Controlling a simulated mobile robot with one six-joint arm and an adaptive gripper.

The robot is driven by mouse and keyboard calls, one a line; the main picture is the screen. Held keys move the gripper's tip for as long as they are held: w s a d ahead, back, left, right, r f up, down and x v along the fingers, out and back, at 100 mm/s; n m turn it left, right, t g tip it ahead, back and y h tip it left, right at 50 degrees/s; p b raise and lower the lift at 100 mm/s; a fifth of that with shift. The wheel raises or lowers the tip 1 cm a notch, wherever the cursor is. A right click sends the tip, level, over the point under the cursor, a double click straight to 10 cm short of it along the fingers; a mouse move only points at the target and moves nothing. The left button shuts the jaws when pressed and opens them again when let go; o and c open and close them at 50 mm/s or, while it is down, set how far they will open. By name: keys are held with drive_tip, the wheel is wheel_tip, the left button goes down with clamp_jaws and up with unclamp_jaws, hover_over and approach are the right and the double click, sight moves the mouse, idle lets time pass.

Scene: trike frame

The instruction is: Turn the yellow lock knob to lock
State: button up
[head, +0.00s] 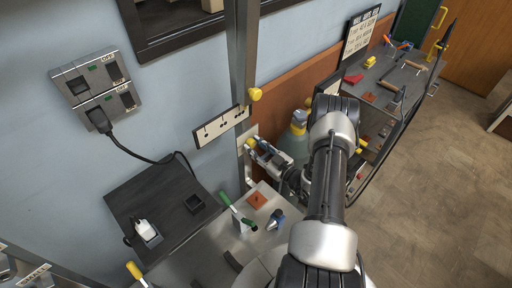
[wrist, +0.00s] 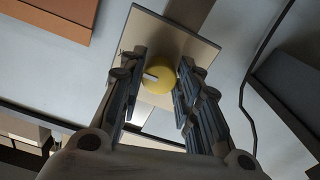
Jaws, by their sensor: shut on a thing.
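The yellow lock knob (wrist: 160,80) is round, with a pale bar-shaped mark on its left side in the wrist view. It sits on a beige plate (wrist: 150,32). My gripper (wrist: 163,72) has its fingers on both sides of the knob and is shut on it. In the head view, my gripper (head: 259,147) reaches to the post by the wall, where a bit of the yellow knob (head: 250,144) shows at the fingertips. The fingers hide much of the knob there.
Another yellow knob (head: 255,94) sits higher on the metal post (head: 243,60), beside a label plate (head: 222,126). A grey-green cylinder (head: 296,138) stands behind my arm. Below are a workbench with a green-handled tool (head: 238,211) and a black panel (head: 165,207).

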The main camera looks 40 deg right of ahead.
idle(0.5)
drive_tip(key=o, duration=1.1)
drive_tip(key=shift+c, duration=0.2)
drive_tip(key=s+d, duration=0.1)
drive_tip(key=s, duration=1.1)
drive_tip(key=shift+d, duration=0.3)
